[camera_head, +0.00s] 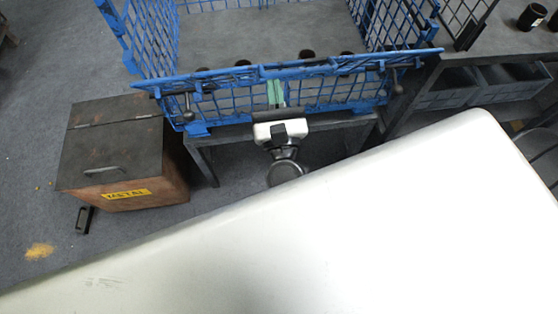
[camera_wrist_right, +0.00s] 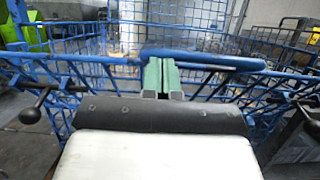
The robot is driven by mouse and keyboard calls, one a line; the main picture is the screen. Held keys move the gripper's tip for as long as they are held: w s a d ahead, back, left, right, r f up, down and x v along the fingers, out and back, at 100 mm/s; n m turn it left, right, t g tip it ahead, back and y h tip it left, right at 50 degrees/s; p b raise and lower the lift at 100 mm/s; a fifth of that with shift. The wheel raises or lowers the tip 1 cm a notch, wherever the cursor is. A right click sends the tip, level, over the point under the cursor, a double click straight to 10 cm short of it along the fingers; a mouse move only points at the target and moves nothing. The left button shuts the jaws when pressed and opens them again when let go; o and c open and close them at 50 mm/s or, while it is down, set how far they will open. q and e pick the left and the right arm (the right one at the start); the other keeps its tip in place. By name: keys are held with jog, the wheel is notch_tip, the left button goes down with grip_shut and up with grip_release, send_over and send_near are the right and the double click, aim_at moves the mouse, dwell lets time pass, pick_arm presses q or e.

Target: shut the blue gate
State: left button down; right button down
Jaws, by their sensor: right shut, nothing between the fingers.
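The blue gate (camera_head: 330,88) is the front mesh panel of a blue wire crate (camera_head: 150,40) in the head view. It looks roughly upright; I cannot tell whether it is fully closed. Dark latch handles sit at its left (camera_head: 188,108) and right (camera_head: 395,85) ends. My right gripper (camera_head: 276,92) has green fingertips, is shut and empty, and is at the middle of the gate. In the right wrist view its fingertips (camera_wrist_right: 162,76) overlap the gate's blue top bar (camera_wrist_right: 205,57); contact is unclear. My left gripper is not in view.
The crate rests on a dark stand (camera_head: 215,140). Several dark round parts (camera_head: 307,54) show by the gate's top edge. A brown box with a dark lid (camera_head: 110,140) stands at left. A dark workbench with bins (camera_head: 480,75) is at right. Floor at far left is mostly clear.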

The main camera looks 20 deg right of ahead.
jog(key=w+d+r+g+p, duration=0.2)
jog(key=w+d+r+p, duration=0.1)
jog(key=w+r+p, duration=0.4)
jog(key=w+p, duration=0.3)
jog(key=w, duration=0.2)
jog(key=shift+w+y, duration=0.15)
jog(key=shift+y, duration=0.15)
jog(key=shift+r, duration=0.1)
jog(key=shift+b+v, duration=1.95)
jog(key=shift+v, duration=3.55)
